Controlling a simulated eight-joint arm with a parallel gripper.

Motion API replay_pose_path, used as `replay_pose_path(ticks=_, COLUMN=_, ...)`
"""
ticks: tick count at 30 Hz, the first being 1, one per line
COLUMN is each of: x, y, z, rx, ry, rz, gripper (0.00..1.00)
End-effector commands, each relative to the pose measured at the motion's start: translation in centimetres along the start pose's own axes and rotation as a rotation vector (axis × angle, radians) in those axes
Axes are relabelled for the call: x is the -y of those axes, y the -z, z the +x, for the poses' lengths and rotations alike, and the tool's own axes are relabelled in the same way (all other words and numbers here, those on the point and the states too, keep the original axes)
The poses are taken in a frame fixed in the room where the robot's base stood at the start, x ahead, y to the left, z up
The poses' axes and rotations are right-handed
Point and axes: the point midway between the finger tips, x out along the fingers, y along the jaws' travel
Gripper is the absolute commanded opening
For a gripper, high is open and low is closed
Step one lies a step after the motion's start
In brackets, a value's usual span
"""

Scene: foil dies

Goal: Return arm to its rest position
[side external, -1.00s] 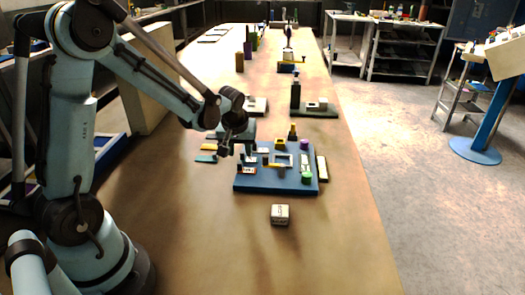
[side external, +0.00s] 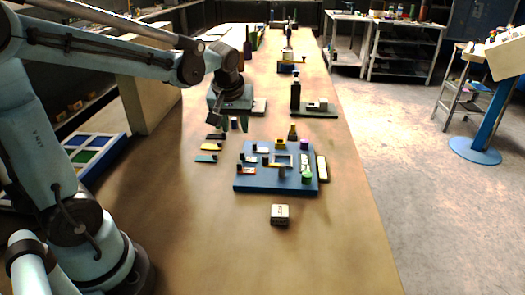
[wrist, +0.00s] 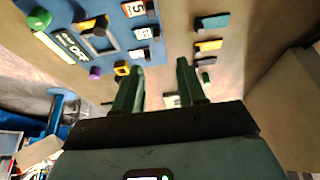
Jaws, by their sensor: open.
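My gripper (side external: 235,124) hangs above the table, behind and to the left of the blue board (side external: 250,183). In the wrist view my gripper (wrist: 160,67) shows two dark green fingers spread apart, with nothing between them. The blue board (wrist: 112,15) carries several small pieces, among them a green cylinder (side external: 307,176), a yellow block (side external: 280,144) and white numbered tiles. Flat pieces lie on the table left of the board, including a teal one (side external: 206,159) and a yellow one (side external: 210,147).
A small white box (side external: 280,214) sits in front of the board. A dark green base with a black post (side external: 295,95) stands behind it. A tray with blue and green squares (side external: 90,152) lies at the left.

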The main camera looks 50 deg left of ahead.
Motion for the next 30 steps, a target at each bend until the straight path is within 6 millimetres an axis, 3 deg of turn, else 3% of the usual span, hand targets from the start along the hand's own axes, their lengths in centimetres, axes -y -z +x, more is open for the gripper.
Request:
replay_pose_path(ticks=11, x=-0.2, y=-0.6, z=-0.5, rx=-0.004, ry=-0.019, rz=0.032, gripper=0.40)
replay_pose_path(ticks=14, x=-0.5, y=-2.0, z=-1.5, rx=-0.018, ry=-0.062, rz=0.107, gripper=0.40)
replay_pose_path(ticks=21, x=-1.4, y=-7.5, z=-4.1, rx=-0.092, ry=-0.223, rz=0.391, gripper=0.40)
replay_pose_path(ticks=30, x=-1.9, y=-12.6, z=-5.1, rx=-0.196, ry=-0.363, rz=0.646, gripper=0.40)
